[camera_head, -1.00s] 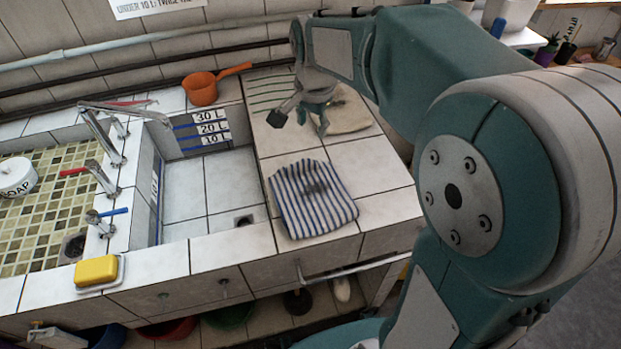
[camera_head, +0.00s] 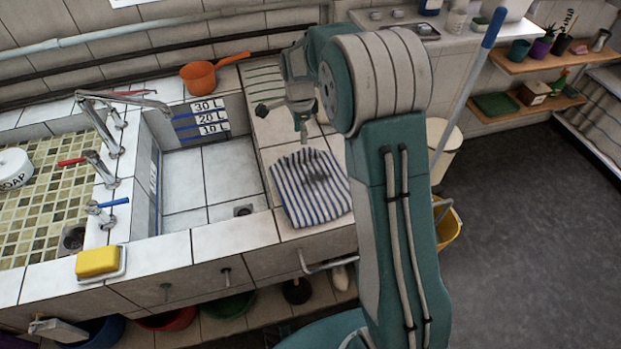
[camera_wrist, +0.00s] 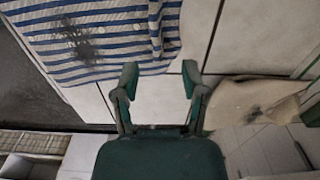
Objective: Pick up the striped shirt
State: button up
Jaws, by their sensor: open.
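The striped shirt (camera_head: 306,200) is blue and white with a dark stain. It lies folded flat on the tiled counter to the right of the sink basin. In the wrist view the shirt (camera_wrist: 110,38) fills the upper left. My gripper (camera_head: 301,135) points down above the counter, just behind the shirt's far edge in the head view. In the wrist view my gripper (camera_wrist: 158,80) is open and empty, with its two fingers apart over bare white tile. The fingertips lie beside the shirt in the picture, not around it.
A beige stained cloth (camera_wrist: 255,100) lies on the counter, mostly hidden behind my arm in the head view. An orange dipper (camera_head: 200,76) sits at the back edge. The sink basin (camera_head: 205,175) is left of the shirt.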

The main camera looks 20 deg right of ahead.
aim_at(302, 148)
jog(key=f, duration=0.5)
jog(key=shift+s+d+f, duration=0.1)
jog(key=shift+s+d, duration=0.15)
jog(key=shift+a+f, duration=0.1)
jog(key=shift+f, duration=0.35)
jog(key=shift+a, duration=0.1)
grip_shut()
